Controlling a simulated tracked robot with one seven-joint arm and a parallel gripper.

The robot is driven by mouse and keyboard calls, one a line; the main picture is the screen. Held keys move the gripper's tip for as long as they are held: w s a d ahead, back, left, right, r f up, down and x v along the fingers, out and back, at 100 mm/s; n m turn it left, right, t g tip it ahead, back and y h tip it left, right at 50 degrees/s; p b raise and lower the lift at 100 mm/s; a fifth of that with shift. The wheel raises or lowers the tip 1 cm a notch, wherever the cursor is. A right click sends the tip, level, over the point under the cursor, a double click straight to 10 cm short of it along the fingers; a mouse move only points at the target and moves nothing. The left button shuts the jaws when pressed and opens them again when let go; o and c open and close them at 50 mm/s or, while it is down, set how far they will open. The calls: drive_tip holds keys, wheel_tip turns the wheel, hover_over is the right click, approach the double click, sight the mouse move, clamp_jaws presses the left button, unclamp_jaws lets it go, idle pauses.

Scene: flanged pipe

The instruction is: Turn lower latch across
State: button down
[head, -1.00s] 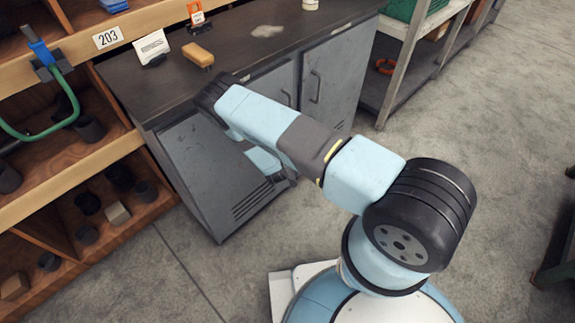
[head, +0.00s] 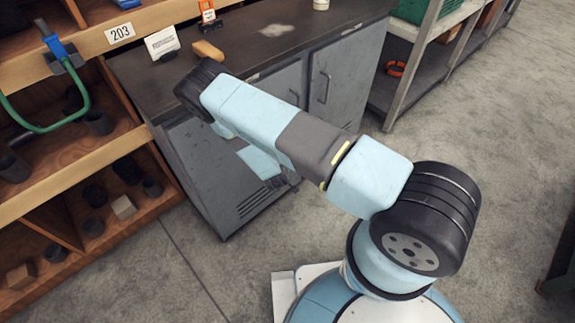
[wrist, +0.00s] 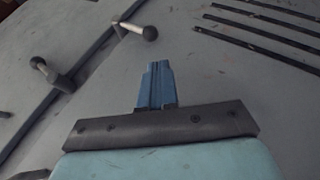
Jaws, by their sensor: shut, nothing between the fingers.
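My gripper (wrist: 156,84) shows in the wrist view as short blue fingers, shut and empty, in front of the grey cabinet door (wrist: 215,70). Two small latches with rounded knobs sit along a dark seam. One latch (wrist: 134,29), nearer the vent slots and so seemingly the lower one, is just beyond the fingertips, with its knob right of the seam. A gap seems to separate them; contact is not evident. The other latch (wrist: 53,75) is to the left, its knob left of the seam. In the head view my arm hides the latches and gripper.
Vent slots (wrist: 265,30) cross the door's upper right in the wrist view. In the head view the grey cabinet (head: 225,215) stands beside a wooden shelf (head: 95,180) with a green hose (head: 85,100). Open concrete floor (head: 460,120) lies to the right.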

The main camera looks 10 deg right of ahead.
drive_tip(key=shift+s+a+r, duration=0.2)
drive_tip(key=shift+s+r, duration=0.05)
drive_tip(key=shift+s, duration=0.25)
drive_tip(key=shift+s+a+r, duration=0.2)
drive_tip(key=shift+s+a, duration=0.05)
drive_tip(key=shift+s, duration=0.25)
drive_tip(key=shift+s+a+r, duration=0.2)
drive_tip(key=shift+s+r, duration=0.05)
drive_tip(key=shift+s, duration=0.25)
